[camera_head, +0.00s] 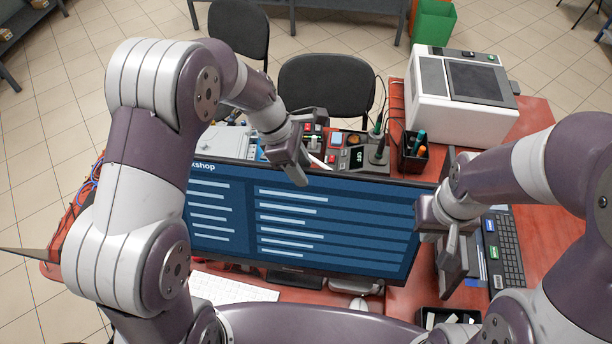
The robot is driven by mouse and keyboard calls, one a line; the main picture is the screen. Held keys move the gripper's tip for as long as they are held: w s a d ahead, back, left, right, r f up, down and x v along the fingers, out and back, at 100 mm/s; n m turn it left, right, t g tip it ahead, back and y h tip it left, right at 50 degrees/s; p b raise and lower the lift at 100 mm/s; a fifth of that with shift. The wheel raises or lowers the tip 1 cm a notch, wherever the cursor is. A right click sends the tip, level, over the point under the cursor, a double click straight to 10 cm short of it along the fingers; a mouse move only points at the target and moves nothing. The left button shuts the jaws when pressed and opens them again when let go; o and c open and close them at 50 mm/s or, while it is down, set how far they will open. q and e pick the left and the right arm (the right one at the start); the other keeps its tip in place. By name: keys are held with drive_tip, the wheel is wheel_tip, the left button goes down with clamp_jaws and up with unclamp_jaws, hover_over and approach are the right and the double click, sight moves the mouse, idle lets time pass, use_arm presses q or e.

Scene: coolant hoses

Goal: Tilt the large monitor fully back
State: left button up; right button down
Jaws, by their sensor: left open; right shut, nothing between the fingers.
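The large monitor (300,222) stands on the red desk with its lit screen facing me, showing a dark blue page with pale bars. My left arm hides its left part. My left gripper (303,170) is open and empty at the monitor's top edge, near the middle; I cannot tell if it touches the edge. My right gripper (452,268) is shut with nothing in it, beside the monitor's right edge. Whether it touches the monitor is not clear.
A white keyboard (232,290) and a mouse (358,304) lie before the monitor. A black keyboard (507,248) lies right of my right gripper. A white printer-like machine (462,95) and a pen holder (411,158) stand behind. Chairs (327,91) stand beyond the desk.

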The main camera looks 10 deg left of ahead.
use_arm(q)
drive_tip(key=v, duration=0.5)
drive_tip(key=shift+r, duration=0.15)
drive_tip(key=p+v, duration=0.3)
drive_tip(key=v, duration=0.1)
drive_tip(key=shift+s, duration=0.1)
drive_tip(key=shift+m, duration=0.3)
drive_tip(key=s+a+f+m+t+y+b, duration=0.1)
drive_tip(key=s+a+f+m+y+b, duration=0.1)
drive_tip(key=s+a+f+m+b, duration=0.2)
drive_tip(key=s+a+f+m+y+b, duration=0.2)
drive_tip(key=s+f+m+b, duration=0.6)
drive_tip(key=m, duration=0.5)
wheel_tip(320, 180, down, 3)
drive_tip(key=shift+s+a+f+t+y+b, duration=0.2)
drive_tip(key=shift+s+a+t+y+b, duration=0.15)
drive_tip(key=shift+s+a, duration=0.65)
